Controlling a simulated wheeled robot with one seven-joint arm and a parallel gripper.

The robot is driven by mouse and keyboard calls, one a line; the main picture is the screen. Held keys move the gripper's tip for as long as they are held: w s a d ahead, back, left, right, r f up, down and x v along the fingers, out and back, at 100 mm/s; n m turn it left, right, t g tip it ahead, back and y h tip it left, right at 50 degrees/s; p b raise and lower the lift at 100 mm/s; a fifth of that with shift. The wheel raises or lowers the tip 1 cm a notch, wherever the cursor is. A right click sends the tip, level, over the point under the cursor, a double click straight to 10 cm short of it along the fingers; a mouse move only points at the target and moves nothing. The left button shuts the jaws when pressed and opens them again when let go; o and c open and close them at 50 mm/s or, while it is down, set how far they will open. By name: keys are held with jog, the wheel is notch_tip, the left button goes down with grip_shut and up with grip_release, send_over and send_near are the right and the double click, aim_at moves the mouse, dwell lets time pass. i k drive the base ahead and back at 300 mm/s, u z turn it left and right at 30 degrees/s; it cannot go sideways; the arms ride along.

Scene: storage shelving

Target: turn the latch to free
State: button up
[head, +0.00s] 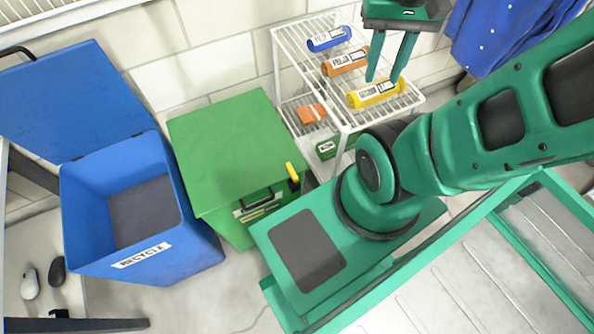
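The latch (292,173) is a small yellow lever with a black lower part, on the right front edge of a closed green bin (228,140). The lever stands roughly upright, tilted slightly left at the top. Its exact catch position is too small to tell. My gripper (384,78) is up and to the right of the latch, well apart from it. Its two green fingers point down, spread apart, with nothing between them. They appear in front of a yellow cylinder (378,92) on the rack; contact cannot be told.
An open blue recycling bin (150,255) stands left of the green bin. A white wire rack (345,128) behind holds blue (328,38), orange (345,61) and yellow cylinders. Blue cloth hangs at upper right.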

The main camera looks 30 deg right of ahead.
aim_at(288, 167)
jog(key=k, duration=0.4)
jog(key=u, duration=1.65)
jog(key=k, duration=1.2)
jog(key=z, duration=1.6)
jog(key=i, duration=1)
